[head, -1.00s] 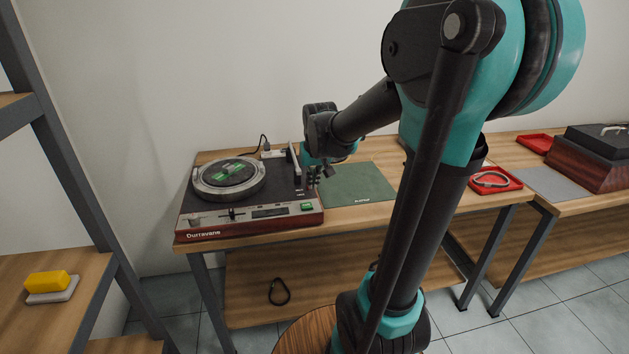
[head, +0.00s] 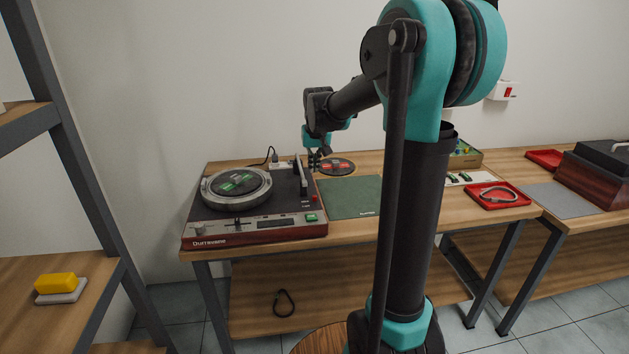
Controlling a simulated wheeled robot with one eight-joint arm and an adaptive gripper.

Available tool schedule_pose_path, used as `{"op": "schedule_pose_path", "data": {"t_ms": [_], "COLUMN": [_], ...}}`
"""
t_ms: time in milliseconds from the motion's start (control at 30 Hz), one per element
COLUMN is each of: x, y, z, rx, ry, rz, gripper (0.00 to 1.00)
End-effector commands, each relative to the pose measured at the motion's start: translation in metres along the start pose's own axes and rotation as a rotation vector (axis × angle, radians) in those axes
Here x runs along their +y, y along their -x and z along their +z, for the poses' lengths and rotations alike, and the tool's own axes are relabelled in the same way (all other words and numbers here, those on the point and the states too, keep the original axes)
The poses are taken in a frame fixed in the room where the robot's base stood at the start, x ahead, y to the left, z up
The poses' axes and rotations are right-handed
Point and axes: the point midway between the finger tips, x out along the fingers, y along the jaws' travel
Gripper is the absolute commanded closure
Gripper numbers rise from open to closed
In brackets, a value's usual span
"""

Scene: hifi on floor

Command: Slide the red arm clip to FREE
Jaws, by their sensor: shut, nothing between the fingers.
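The Durravano turntable (head: 215,243) stands at the left end of the wooden table. Its dark tonearm (head: 302,178) runs along the right side of the deck. A tiny red spot (head: 314,198) near the arm's front end looks like the red arm clip; its position and any FREE mark are too small to read. A green button (head: 311,217) sits at the deck's front right corner. My gripper (head: 315,166) is shut and empty, pointing down just right of the tonearm's back part. I cannot tell whether it touches anything.
A green mat (head: 352,197) lies right of the turntable. A dark disc with a red label (head: 337,167) lies behind it. A red tray (head: 497,196) holds a pale loop. A black cable (head: 262,161) runs behind the deck. My arm hides part of the table.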

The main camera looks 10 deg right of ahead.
Motion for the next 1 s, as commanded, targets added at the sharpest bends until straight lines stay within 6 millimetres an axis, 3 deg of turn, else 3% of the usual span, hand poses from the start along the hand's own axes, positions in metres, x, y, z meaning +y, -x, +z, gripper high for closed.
{"op": "schedule_pose_path", "data": {"t_ms": [600,800,1000], "x": [0.000,0.000,0.000], "y": [-0.096,-0.086,-0.081], "z": [0.000,0.024,0.036], "rx": [0.000,0.000,0.000], "ry": [0.000,0.000,0.000], "rz": [0.000,0.000,0.000], "gripper": [1.00,1.00,1.00]}}
